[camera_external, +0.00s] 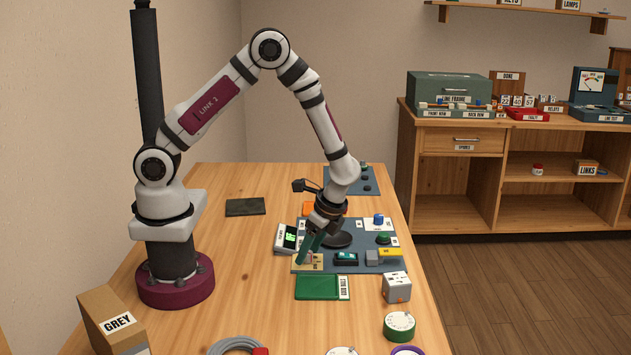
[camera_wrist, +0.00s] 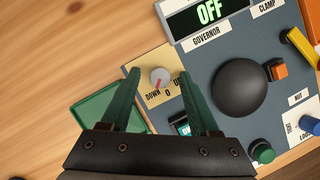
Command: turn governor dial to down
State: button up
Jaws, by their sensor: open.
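The governor dial (camera_wrist: 160,77) is a small round grey knob with a red pointer on a tan plate (camera_wrist: 148,58). The plate is marked DOWN, 0 and UP. The red pointer aims down and left, towards the DOWN mark. Above it a dark display (camera_wrist: 209,12) reads OFF in green, over a GOVERNOR label. My gripper (camera_wrist: 159,76) has its two green fingers apart, one on each side of the dial; I cannot tell whether either touches it.
A black dome (camera_wrist: 240,88) stands right of the dial on the blue-grey panel (camera_wrist: 205,65). A green tray (camera_external: 317,287) lies in front of the panel. A green button (camera_wrist: 262,153) and a yellow part (camera_wrist: 300,46) are farther right. Bare wood lies left of the panel.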

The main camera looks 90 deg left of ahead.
jog(key=v, duration=1.5)
jog(key=shift+r, duration=0.3)
jog(key=shift+w, duration=0.15)
jog(key=s+d+r+t, duration=0.1)
jog(key=s+r, duration=0.2)
jog(key=s, duration=0.7)
jog(key=s+d+r+t, duration=0.2)
jog(key=s+r, duration=0.1)
jog(key=s, duration=0.8)
jog(key=shift+d+n+t+h, duration=0.3)
jog(key=shift+n, duration=0.1)
